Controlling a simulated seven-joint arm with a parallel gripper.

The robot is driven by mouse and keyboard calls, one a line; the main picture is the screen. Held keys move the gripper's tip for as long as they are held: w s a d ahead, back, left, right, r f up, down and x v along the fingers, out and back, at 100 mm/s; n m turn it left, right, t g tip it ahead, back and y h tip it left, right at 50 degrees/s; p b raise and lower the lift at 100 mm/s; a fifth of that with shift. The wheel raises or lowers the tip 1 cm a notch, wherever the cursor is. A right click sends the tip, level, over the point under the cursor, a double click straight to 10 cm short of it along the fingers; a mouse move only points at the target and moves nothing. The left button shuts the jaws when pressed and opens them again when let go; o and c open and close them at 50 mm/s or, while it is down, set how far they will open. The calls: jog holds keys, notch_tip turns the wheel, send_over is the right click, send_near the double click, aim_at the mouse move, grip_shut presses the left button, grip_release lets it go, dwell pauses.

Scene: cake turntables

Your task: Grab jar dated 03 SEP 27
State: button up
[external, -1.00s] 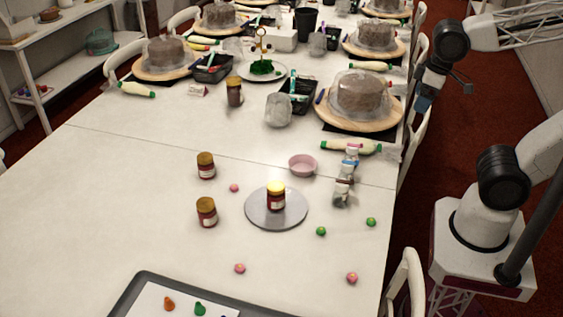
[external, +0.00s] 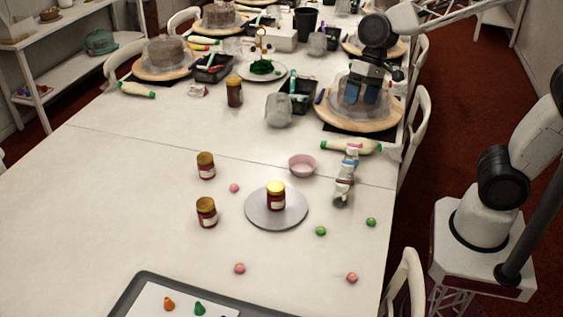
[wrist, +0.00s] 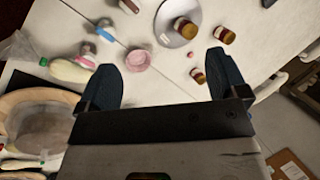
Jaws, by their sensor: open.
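Three similar jars with gold lids, dark red contents and pale labels are near the middle of the table. One jar (external: 276,197) stands on the grey turntable (external: 255,216). Two others, a far jar (external: 206,166) and a near jar (external: 207,212), stand on the bare table to its left. The date print is too small to read in either view. My gripper (external: 363,92) is open and empty, above a covered cake at the back right, apart from the jars. In the wrist view, the fingers (wrist: 166,78) point toward the turntable (wrist: 172,20) and jars.
A pink bowl (external: 302,165), small bottles (external: 345,180) and a piping bag (external: 350,146) lie right of the jars. Small pink and green balls are scattered around the turntable. A dark tray (external: 143,289) sits at the front edge.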

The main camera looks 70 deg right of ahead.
jog(key=w+a+f+m+y, duration=0.1)
jog(key=w+f+m+y, duration=0.15)
jog(key=w, duration=0.45)
jog(key=w+a+f+m+y, duration=0.1)
jog(key=w+f+m, duration=0.15)
jog(key=w, duration=0.55)
jog(key=m+t+y, duration=0.4)
jog(key=m+t, duration=0.2)
jog(key=m, duration=0.8)
send_near(210, 153)
jog(key=x, duration=0.4)
jog(key=shift+a, duration=0.45)
jog(key=shift+x, duration=1.35)
jog(key=shift+f+h, duration=0.1)
jog(key=shift+h, duration=0.15)
jog(key=shift+x, duration=2.6)
